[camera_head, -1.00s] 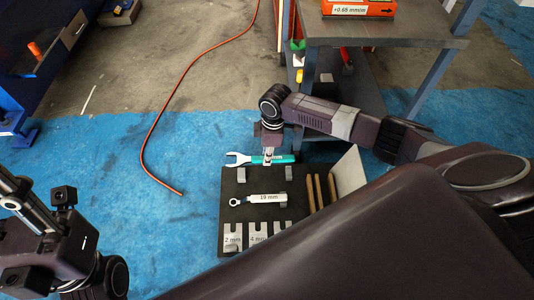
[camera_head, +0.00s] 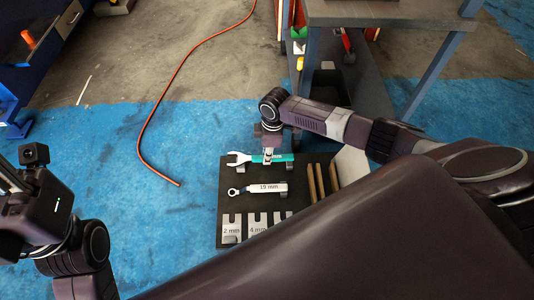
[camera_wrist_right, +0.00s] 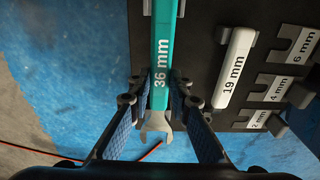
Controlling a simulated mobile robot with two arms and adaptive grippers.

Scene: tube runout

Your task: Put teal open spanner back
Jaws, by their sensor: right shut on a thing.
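The teal open spanner (camera_head: 282,157) has a silver open end pointing left in the head view. In the right wrist view the spanner (camera_wrist_right: 161,50) reads "36 mm", with its open end toward the bottom. My right gripper (camera_head: 268,160) is shut on its handle near the open end. The spanner lies over the far edge strip of the black tool board (camera_head: 228,205), at two grey holders (camera_head: 241,171). I cannot tell whether it rests on them. My left gripper (camera_head: 8,182) is at the left edge, mostly cut off, away from the board.
A white 19 mm spanner (camera_head: 268,188) lies just nearer on the board. Grey slotted gauges (camera_head: 257,223) sit at its near edge, and brown rods (camera_head: 315,183) at its right. A grey bench (camera_head: 390,12) stands behind. A red cable (camera_head: 160,105) crosses the floor at left.

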